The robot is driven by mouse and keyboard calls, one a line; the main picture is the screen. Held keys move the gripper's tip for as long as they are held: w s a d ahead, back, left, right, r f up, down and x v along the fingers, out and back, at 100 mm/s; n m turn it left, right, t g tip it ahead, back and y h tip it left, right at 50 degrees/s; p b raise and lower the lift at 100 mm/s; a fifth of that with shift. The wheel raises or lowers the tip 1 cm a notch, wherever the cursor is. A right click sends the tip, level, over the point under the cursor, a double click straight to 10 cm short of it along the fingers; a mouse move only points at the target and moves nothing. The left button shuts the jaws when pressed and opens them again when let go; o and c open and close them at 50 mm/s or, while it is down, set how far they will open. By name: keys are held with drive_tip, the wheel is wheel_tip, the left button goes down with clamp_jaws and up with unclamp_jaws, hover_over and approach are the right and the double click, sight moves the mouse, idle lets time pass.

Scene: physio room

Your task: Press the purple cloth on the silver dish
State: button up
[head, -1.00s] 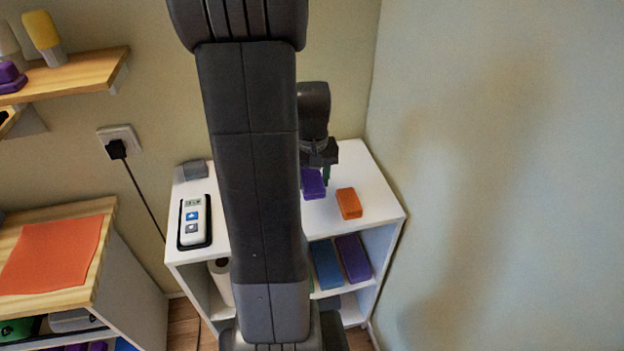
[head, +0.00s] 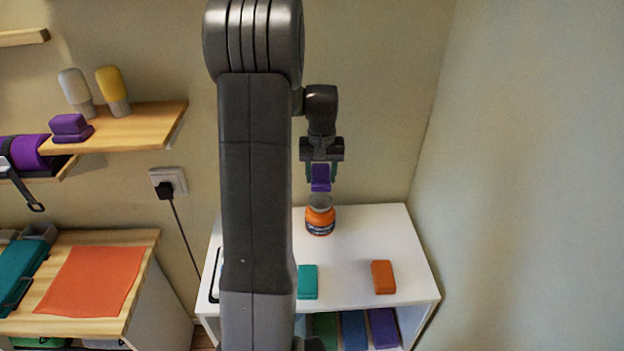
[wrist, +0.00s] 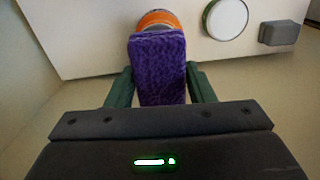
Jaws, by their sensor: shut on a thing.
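My gripper (head: 321,172) is shut on the purple cloth (head: 320,181), a small folded pad. It holds it in the air, above the white cabinet top. In the wrist view the textured purple cloth (wrist: 160,68) sits between my green fingers and hides part of an orange round thing. In the head view an orange jar (head: 319,224) with a dark label stands on the cabinet just below the cloth. Its top is a grey, silvery round piece (head: 320,202), which may be the silver dish; I cannot tell surely. The cloth appears apart from it.
The white cabinet top (head: 345,275) also holds a teal block (head: 307,282) and an orange block (head: 383,277). The wrist view shows a white disc with dark rim (wrist: 227,18) and a grey block (wrist: 279,33). Walls stand behind and right. A wooden shelf (head: 150,125) is at left.

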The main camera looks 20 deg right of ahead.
sight(321, 202)
drive_tip(key=shift+f+b, duration=2.05)
drive_tip(key=shift+f, duration=0.95)
drive_tip(key=shift+s+f+b, duration=0.15)
drive_tip(key=shift+f+b, duration=0.55)
drive_tip(key=shift+f, duration=0.35)
drive_tip(key=shift+r+p, duration=2.55)
drive_tip(key=shift+r, duration=1.05)
drive_tip(key=shift+f, duration=0.1)
